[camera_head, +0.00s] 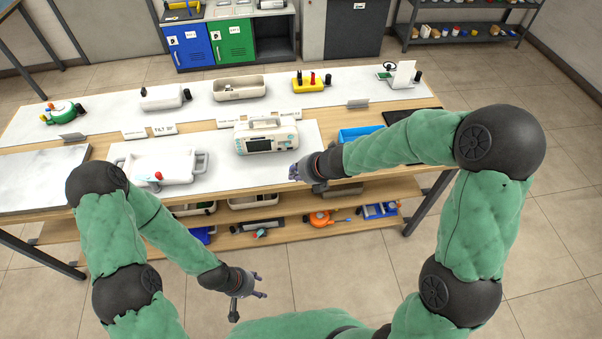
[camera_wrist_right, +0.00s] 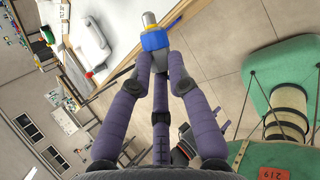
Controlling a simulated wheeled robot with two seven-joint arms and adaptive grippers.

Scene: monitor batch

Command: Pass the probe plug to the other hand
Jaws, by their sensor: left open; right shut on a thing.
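The probe plug (camera_wrist_right: 155,41), with a blue body and a grey tip, is held between the purple fingertips of my right gripper (camera_wrist_right: 160,63) in the right wrist view. Its grey end points away from the palm. In the head view my right gripper (camera_head: 297,172) is above the front edge of the table, right of the middle, and the plug cannot be made out there. My left gripper (camera_head: 262,285) is open and empty, lower and nearer to me, in front of the table and apart from the right gripper.
A monitor (camera_head: 267,144) stands at the middle of the table (camera_head: 225,187). A white tray (camera_head: 180,172) with a red-topped item is left of it, and a blue tray (camera_head: 352,133) is right. Lower shelves hold several items. Floor in front is free.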

